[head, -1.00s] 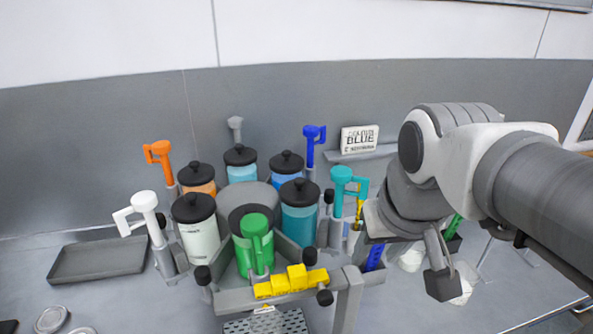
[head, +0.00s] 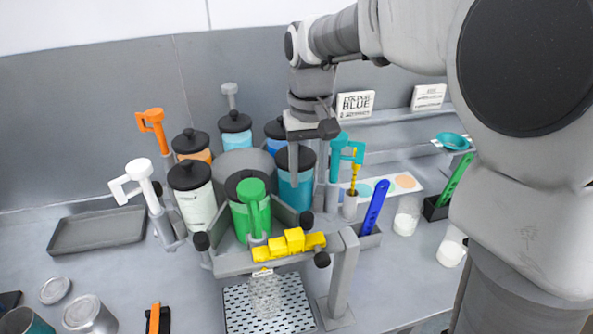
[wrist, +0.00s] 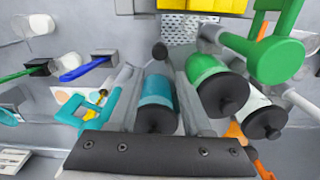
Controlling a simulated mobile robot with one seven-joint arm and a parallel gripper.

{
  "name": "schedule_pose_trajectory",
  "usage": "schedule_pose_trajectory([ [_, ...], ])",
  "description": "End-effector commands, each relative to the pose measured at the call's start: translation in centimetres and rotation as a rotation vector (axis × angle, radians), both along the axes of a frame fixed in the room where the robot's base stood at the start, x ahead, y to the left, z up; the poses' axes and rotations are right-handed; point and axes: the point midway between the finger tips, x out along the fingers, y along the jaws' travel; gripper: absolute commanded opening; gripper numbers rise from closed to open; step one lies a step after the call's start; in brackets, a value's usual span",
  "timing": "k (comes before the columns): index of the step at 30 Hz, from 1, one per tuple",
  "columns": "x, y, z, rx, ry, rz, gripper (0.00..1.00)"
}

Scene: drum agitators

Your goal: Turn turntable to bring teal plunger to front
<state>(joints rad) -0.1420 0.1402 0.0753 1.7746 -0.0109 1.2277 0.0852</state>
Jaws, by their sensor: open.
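The turntable carries a ring of lidded canisters around a grey hub (head: 243,160). The green plunger (head: 252,192) stands at the front, by the green canister (head: 240,222). The teal plunger (head: 338,148) stands at the right, beside the teal canister (head: 303,192); its handle points right. In the wrist view the teal plunger (wrist: 97,108) is left of the teal canister (wrist: 157,90). My gripper (head: 294,165) is open above the turntable's right side, between the hub and the teal plunger, partly covering the teal canister's lid. I cannot tell whether it touches anything.
White (head: 140,172), orange (head: 152,122) and grey (head: 229,91) plungers stand around the other sides. A yellow stepped block (head: 288,245) sits on the front frame, above a perforated tray (head: 290,308). A blue stick (head: 376,205) stands right. A dark tray (head: 98,230) lies left.

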Motion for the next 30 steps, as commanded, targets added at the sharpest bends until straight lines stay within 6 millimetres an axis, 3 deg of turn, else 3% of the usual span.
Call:
schedule_pose_trajectory([
  [21, -0.2, -0.1, -14.2, -0.001, 0.003, 0.0, 0.49],
  [30, -0.1, 0.0, -16.6, 0.0, 0.0, 0.0, 0.49],
])
